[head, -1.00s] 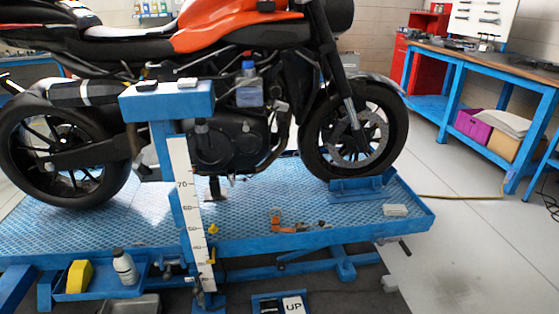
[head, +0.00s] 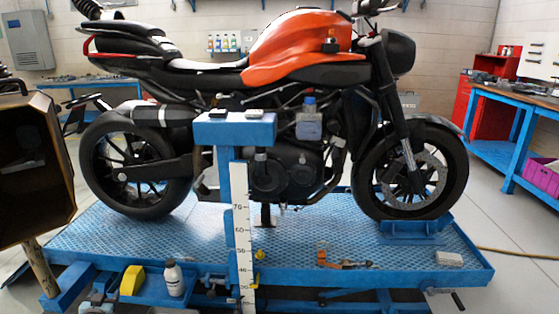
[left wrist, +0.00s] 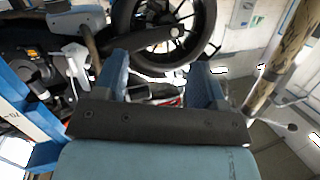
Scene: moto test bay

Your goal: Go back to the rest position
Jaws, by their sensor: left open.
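My left gripper (left wrist: 158,63) shows in the left wrist view as two blue fingers set apart, with nothing between them. Beyond the fingers are a motorcycle wheel (left wrist: 125,22) and a grey-white wall. In the head view, a small grey part at the bottom left edge seems to be this gripper; its fingers are not clear there. The orange and black motorcycle (head: 300,42) stands upright on a blue lift platform (head: 120,232). My right gripper is in neither current view.
A dark box with a brown rim (head: 62,150) stands close at the far left, above a brown pole (head: 40,268). A blue post with a white scale (head: 243,230) rises before the motorcycle. A yellow object (head: 132,279) and a white bottle (head: 173,278) sit on a side tray.

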